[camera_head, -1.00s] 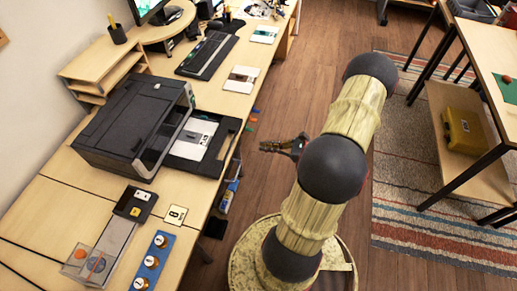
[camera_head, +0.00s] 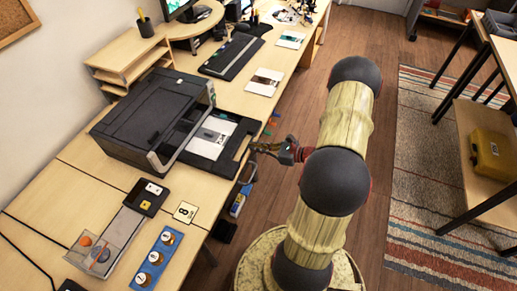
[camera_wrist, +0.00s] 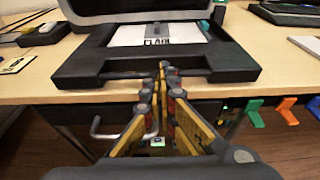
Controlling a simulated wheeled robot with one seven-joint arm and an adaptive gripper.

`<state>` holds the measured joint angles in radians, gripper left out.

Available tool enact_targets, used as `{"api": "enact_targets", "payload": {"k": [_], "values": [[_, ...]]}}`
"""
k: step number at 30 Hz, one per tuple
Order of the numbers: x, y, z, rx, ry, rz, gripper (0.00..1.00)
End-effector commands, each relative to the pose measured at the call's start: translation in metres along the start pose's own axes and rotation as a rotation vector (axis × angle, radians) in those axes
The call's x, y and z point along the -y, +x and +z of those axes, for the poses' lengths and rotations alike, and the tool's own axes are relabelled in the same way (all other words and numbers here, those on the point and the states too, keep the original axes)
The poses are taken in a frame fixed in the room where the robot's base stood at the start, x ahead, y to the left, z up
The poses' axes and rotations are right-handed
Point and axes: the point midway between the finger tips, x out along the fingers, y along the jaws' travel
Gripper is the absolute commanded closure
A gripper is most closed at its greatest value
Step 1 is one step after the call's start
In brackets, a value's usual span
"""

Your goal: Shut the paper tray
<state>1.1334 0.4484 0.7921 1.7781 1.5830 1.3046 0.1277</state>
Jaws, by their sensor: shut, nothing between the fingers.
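The dark paper tray (camera_head: 242,142) sticks out to the right from the front of the black printer (camera_head: 150,118), with a white sheet (camera_head: 208,138) lying in it. In the wrist view the tray's front edge (camera_wrist: 105,70) spans the picture ahead of my gripper (camera_wrist: 161,70). The fingers are closed together and empty. Their tips are at the middle of the tray's front edge, very close to it; I cannot tell whether they touch. In the head view my gripper (camera_head: 255,147) is just right of the tray, beyond the desk edge.
The wooden desk (camera_head: 95,175) also holds a keyboard (camera_head: 232,55), a blue strip with round knobs (camera_head: 157,259) and a clear box (camera_head: 95,248). Coloured hooks (camera_wrist: 287,112) and a metal handle (camera_wrist: 125,132) sit below the desk edge. A table stands at the right.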

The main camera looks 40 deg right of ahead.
Motion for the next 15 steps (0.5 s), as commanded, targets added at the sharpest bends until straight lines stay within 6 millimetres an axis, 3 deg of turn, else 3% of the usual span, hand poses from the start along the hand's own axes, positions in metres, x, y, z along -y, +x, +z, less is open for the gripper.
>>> {"api": "enact_targets", "payload": {"k": [8, 15], "values": [[0.0, 0.003, 0.001, 0.0, -0.001, 0.002, 1.0], [-0.001, 0.034, 0.01, 0.0, -0.002, 0.005, 1.0]]}}
